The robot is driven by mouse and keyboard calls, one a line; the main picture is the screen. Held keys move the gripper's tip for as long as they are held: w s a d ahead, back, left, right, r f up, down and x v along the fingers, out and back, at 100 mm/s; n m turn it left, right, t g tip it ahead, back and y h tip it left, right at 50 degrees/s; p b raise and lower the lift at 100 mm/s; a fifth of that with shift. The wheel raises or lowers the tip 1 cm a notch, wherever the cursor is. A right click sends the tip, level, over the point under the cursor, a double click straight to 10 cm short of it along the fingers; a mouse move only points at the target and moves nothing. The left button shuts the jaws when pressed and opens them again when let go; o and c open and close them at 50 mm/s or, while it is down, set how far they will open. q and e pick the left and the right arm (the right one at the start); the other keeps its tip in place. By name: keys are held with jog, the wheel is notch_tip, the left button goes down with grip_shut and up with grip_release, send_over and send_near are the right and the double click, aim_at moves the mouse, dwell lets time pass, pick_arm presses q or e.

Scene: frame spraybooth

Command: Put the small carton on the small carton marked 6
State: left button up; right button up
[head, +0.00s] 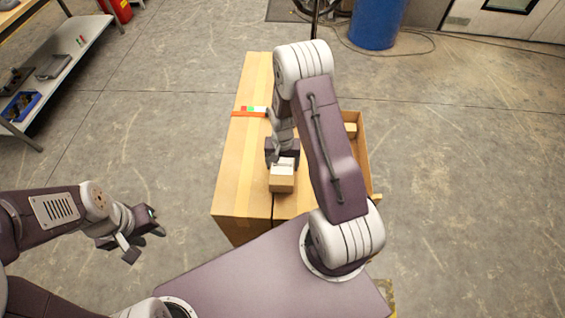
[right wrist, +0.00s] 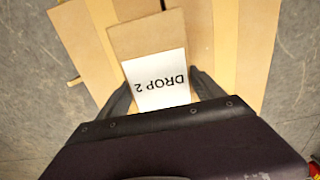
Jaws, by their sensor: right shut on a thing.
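A small brown carton (head: 282,184) with a white label is in my right gripper (head: 283,163). In the right wrist view the fingers stand on both sides of this carton (right wrist: 150,42), and its label reads "DROP 2". It is over the top of a large taped carton (head: 240,160); I cannot tell whether it touches it. Another small carton (head: 350,130) shows partly at the right, behind my right arm, inside an open box; no mark on it is readable. I see no readable 6. My left gripper (head: 145,243) is open and empty, over the floor at left.
The open cardboard box (head: 363,155) stands right of the large carton, partly hidden by my right arm. An orange strip with green and white patches (head: 250,112) lies across the large carton. A metal shelf (head: 75,60) is at far left, a blue barrel (head: 376,22) at the back.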

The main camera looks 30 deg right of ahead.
jog(key=shift+f, duration=0.1)
jog(key=o, duration=2)
jog(key=shift+c, duration=0.2)
